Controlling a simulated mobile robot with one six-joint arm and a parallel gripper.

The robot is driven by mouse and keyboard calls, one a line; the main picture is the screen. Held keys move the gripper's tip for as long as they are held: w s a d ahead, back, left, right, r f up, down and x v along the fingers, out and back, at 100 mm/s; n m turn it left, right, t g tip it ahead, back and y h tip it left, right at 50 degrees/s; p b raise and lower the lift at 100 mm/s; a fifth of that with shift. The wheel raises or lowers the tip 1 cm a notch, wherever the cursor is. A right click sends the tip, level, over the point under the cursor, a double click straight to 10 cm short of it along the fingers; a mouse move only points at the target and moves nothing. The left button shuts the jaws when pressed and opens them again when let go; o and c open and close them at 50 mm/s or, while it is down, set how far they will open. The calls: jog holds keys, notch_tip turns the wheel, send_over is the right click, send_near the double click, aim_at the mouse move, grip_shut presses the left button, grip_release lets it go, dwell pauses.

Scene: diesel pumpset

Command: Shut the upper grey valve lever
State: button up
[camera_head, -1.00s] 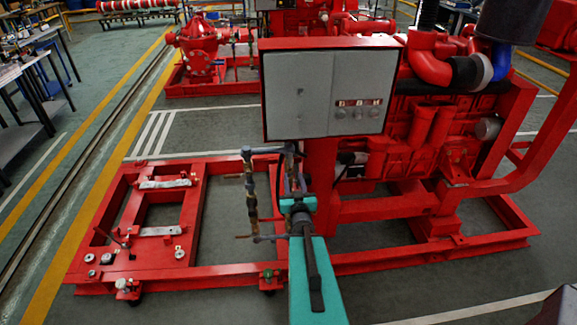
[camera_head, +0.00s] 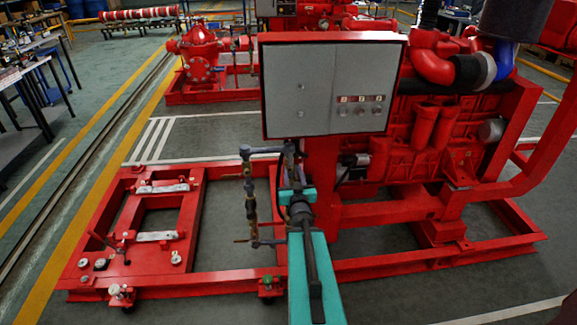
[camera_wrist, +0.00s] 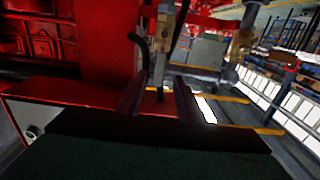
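A pipe assembly with brass valves (camera_head: 251,205) stands left of the control box in the head view. A thin lever (camera_head: 233,176) sticks out left near its upper valve; I cannot tell for sure that it is the grey one. A brownish lever (camera_head: 241,240) is lower down. My gripper (camera_head: 293,172) is beside the right-hand pipe, its fingers hard to make out there. In the wrist view my gripper (camera_wrist: 160,100) has its two dark fingers apart. A grey upright bar (camera_wrist: 160,62) with brass above it appears in the gap, beyond the fingertips; contact is not visible.
The grey control box (camera_head: 325,90) hangs close above my gripper. The red engine (camera_head: 425,140) is to the right. The red base frame (camera_head: 225,276) runs underneath, with open floor inside it. In the wrist view a brass valve (camera_wrist: 240,45) and black hose (camera_wrist: 138,45) are near.

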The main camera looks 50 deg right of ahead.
aim_at(290, 160)
jog(key=shift+b+x, duration=1.55)
jog(key=shift+b, duration=1.05)
jog(key=shift+w+d+p, duration=0.3)
jog(key=shift+w+p, duration=0.05)
jog(key=shift+p+x, duration=0.55)
jog(key=shift+x, duration=1.7)
jog(key=shift+c, duration=0.4)
grip_shut()
jog(key=shift+a+f, duration=0.15)
jog(key=shift+a, duration=0.15)
jog(key=shift+d, duration=0.1)
jog(key=shift+w, duration=0.1)
